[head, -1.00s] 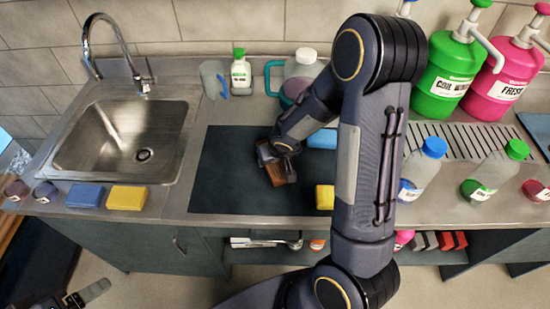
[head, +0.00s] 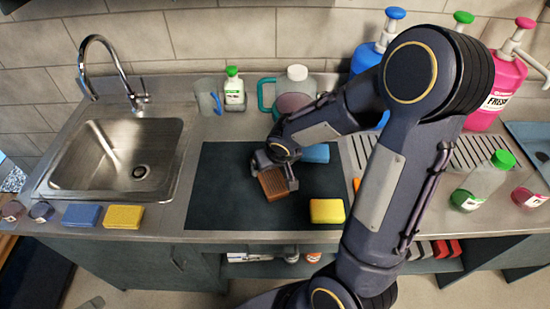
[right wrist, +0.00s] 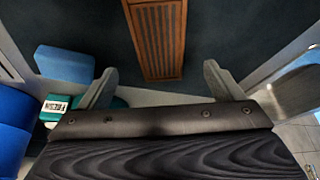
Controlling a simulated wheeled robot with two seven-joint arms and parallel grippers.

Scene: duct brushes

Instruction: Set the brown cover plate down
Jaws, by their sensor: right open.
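The brown cover plate (head: 273,184), slatted and rectangular, appears to lie on the dark mat (head: 222,205) on the counter. It also shows in the right wrist view (right wrist: 158,40), where its far end is cut off by the top edge. My right gripper (head: 276,176) is open over the plate. In the right wrist view its two fingers (right wrist: 158,82) stand apart on either side of the plate, with clear gaps and no contact. Only a small grey tip of what seems my left gripper (head: 90,303) shows at the bottom left; its jaws are out of frame.
A yellow sponge (head: 327,210) and a blue sponge (head: 316,153) lie right of the plate. The sink (head: 118,155) is at left, with blue (head: 82,215) and yellow (head: 124,216) blocks before it. A jug (head: 294,92) stands behind. The mat's left part is clear.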

